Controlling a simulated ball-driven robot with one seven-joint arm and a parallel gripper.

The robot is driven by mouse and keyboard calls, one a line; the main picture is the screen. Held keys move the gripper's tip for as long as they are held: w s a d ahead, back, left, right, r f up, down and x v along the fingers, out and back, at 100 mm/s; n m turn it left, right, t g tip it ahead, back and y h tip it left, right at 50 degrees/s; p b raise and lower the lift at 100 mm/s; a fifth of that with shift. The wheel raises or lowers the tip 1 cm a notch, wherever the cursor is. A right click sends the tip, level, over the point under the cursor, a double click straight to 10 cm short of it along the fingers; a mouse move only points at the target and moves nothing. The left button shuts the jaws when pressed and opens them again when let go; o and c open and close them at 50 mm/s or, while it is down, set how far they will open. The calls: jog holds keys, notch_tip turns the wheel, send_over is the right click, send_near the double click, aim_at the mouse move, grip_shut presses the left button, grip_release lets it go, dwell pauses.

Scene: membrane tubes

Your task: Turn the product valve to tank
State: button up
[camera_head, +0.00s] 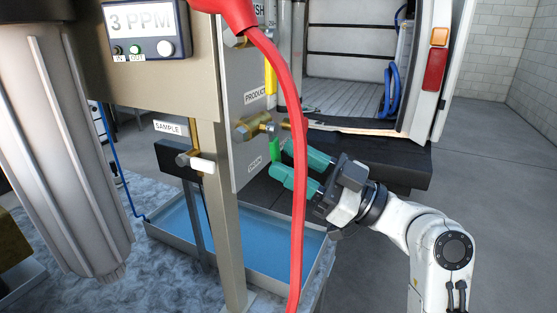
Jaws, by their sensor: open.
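The product valve (254,127) is a brass fitting on the side of a grey panel, just below a label reading PRODUCT (256,96). A green lever (275,149) hangs down below its outer end. A second small label (255,165) sits lower on the panel, too foreshortened to read surely. My gripper (281,160) reaches in from the right with its two teal fingers apart. The fingertips are close beside the green lever; I cannot tell whether they touch it. The red hose crosses in front of the fingers and hides part of them.
A red hose (298,190) hangs across the view in front of my fingers. A yellow lever (270,82) is above the product valve. A tray of blue water (180,222) lies below. A sample tap (197,162) is at left. An open van (345,60) stands behind.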

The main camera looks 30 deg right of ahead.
jog(key=b+v, duration=0.2)
jog(key=v, duration=0.5)
jog(key=shift+s+d, duration=0.15)
jog(key=shift+s, duration=0.05)
jog(key=shift+f, duration=0.15)
jog(key=shift+c, duration=0.4)
